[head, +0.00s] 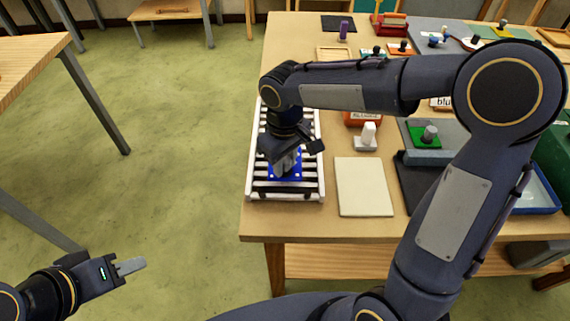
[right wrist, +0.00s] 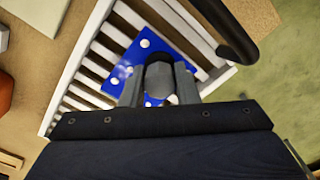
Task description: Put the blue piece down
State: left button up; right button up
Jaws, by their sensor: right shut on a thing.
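The blue piece (head: 287,167) is a flat blue plate with pale dots and a dark grey knob. It lies on or just above the white slatted rack (head: 313,185) at the table's left edge; I cannot tell if it touches. My right gripper (head: 287,163) is over it, shut on its knob. In the right wrist view, the blue piece (right wrist: 118,75) shows past the fingers (right wrist: 159,90), slanted across the slats (right wrist: 82,85). My left gripper (head: 130,266) hangs over the floor at lower left, away from the table; its finger gap is not clear.
A cream board (head: 363,187) lies right of the rack. A white knobbed piece (head: 367,137) and a green piece with a grey knob (head: 427,136) stand beyond it. A blue tray (head: 540,194) is at the right. Open floor lies left of the table.

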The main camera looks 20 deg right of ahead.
jog(key=shift+f, duration=0.9)
jog(key=shift+f, duration=0.2)
jog(key=o, duration=0.9)
jog(key=shift+r, duration=0.15)
